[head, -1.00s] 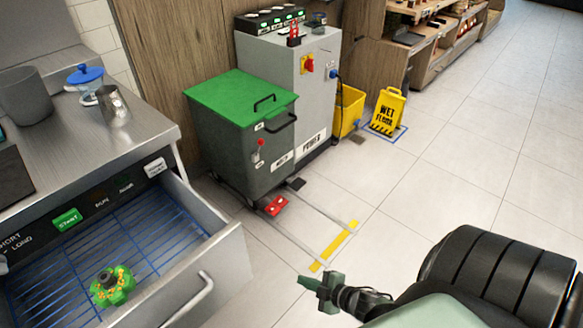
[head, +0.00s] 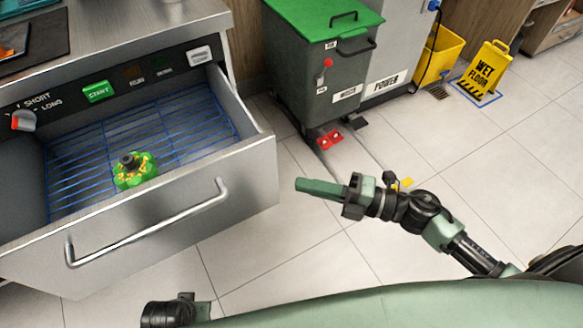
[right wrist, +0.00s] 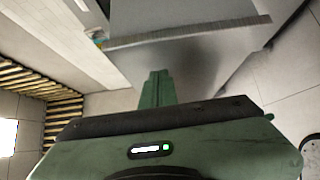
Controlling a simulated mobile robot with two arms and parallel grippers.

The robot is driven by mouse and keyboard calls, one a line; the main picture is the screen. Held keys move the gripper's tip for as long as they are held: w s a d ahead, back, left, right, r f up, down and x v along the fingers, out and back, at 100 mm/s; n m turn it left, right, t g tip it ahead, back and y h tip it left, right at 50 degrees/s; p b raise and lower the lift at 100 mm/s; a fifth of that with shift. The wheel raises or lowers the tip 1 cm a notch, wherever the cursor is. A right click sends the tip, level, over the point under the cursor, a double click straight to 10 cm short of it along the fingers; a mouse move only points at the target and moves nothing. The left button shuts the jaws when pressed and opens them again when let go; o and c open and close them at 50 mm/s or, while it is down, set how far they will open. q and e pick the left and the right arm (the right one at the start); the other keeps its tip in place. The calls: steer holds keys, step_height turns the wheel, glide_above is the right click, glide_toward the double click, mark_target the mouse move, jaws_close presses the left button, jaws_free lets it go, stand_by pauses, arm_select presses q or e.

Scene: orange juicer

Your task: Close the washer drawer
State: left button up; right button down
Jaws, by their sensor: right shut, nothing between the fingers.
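The washer drawer (head: 150,222) is pulled out at the left of the head view, with a steel front and a bar handle (head: 150,228). Inside are a blue wire rack (head: 190,130) and a green and yellow object (head: 134,172) with a dark top. My right gripper (head: 300,185) is shut and empty, to the right of the drawer front and apart from it, pointing left. Its closed fingers also show in the right wrist view (right wrist: 157,80), before a grey panel I cannot name surely.
A control panel with a green START button (head: 98,92) sits behind the drawer. A green-lidded bin (head: 320,75) and a grey POWER cabinet (head: 395,55) stand beyond. A yellow wet floor sign (head: 487,70) stands at the upper right.

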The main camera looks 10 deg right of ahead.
mark_target(272, 165)
steer(key=w+a, duration=0.2)
steer(key=w, duration=0.1)
steer(key=w+a, duration=0.1)
steer(key=w, duration=0.1)
arm_select(q)
steer(key=shift+w+r, duration=0.15)
steer(key=shift+r, duration=0.2)
